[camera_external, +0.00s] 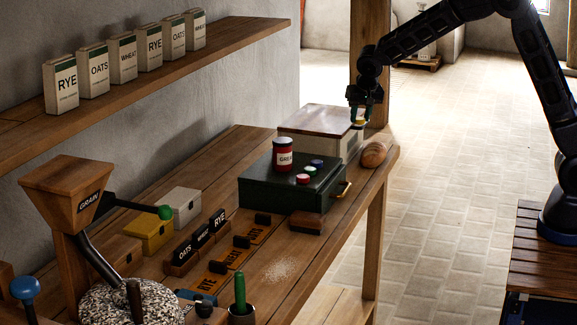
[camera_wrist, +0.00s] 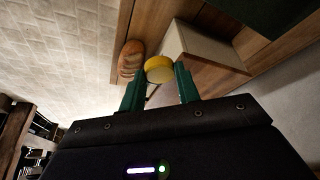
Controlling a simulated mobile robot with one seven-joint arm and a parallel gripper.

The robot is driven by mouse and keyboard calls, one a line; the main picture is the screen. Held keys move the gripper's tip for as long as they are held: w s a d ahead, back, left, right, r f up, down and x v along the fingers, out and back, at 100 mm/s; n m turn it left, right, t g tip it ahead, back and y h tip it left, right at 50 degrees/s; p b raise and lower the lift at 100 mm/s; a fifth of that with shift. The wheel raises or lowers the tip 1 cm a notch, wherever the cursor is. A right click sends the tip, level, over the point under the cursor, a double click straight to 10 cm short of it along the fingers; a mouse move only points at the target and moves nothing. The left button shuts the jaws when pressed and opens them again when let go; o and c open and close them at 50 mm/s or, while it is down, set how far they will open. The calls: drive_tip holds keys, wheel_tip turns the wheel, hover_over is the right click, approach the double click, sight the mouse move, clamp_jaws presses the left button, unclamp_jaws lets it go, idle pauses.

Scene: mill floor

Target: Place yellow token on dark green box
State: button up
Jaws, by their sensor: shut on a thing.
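The yellow token (camera_wrist: 159,69) is a round disc between the two green fingertips of my gripper (camera_wrist: 159,80) in the wrist view. In the external view my gripper (camera_external: 360,108) is high at the right rear of the bench, above the bread and beside the wooden-lidded box. The token (camera_external: 358,122) shows there as a small yellow spot. The dark green box (camera_external: 262,192) sits on the bench, nearer the camera and left of my gripper. On its top stand a dark red jar (camera_external: 282,160) and green, blue and red-and-white tokens (camera_external: 303,179).
A pale box with a brown wooden lid (camera_external: 318,122) stands behind the green box. A bread loaf (camera_external: 374,154) lies at the bench's right edge. A grain mill (camera_external: 75,195) stands front left. A shelf (camera_external: 130,75) with several labelled packets runs along the wall.

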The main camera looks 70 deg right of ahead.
wheel_tip(320, 180, up, 10)
drive_tip(key=n, duration=0.2)
hover_over(324, 160)
drive_tip(key=shift+y, duration=0.3)
drive_tip(key=f, duration=1.9)
drive_tip(key=shift+s+a+f, duration=0.1)
drive_tip(key=shift+a+f, duration=0.1)
drive_tip(key=shift+f, duration=0.15)
drive_tip(key=shift+f, duration=0.1)
drive_tip(key=o, duration=0.9)
drive_tip(key=shift+o, duration=0.2)
